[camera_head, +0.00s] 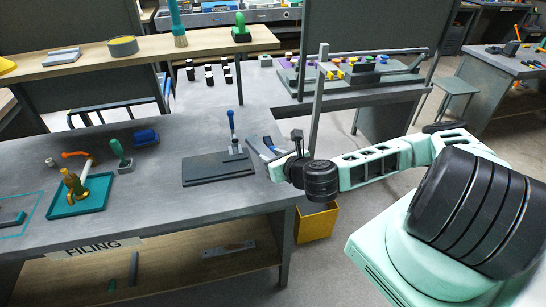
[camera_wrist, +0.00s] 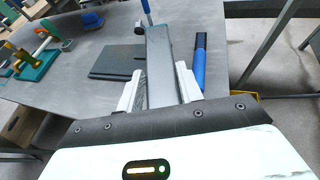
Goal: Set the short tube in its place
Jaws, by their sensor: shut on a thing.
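A grey, straight-sided bar, which I take to be the short tube (camera_wrist: 159,58), runs out between the pale fingers of my gripper (camera_wrist: 160,76) in the wrist view. My gripper is shut on it over the right end of the filing bench. In the head view my gripper (camera_head: 274,156) is at the bench's right edge, and the held piece is hard to make out there. The near end of the tube is hidden by the gripper body. I cannot tell which spot is its place.
A dark plate (camera_head: 210,170) lies left of my gripper, with a blue-handled tool (camera_head: 231,121) standing behind it. A blue-and-black tool (camera_wrist: 199,62) lies right of the fingers. A slim grey post (camera_head: 318,95) rises behind my wrist. A teal tray (camera_head: 96,204) is farther left.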

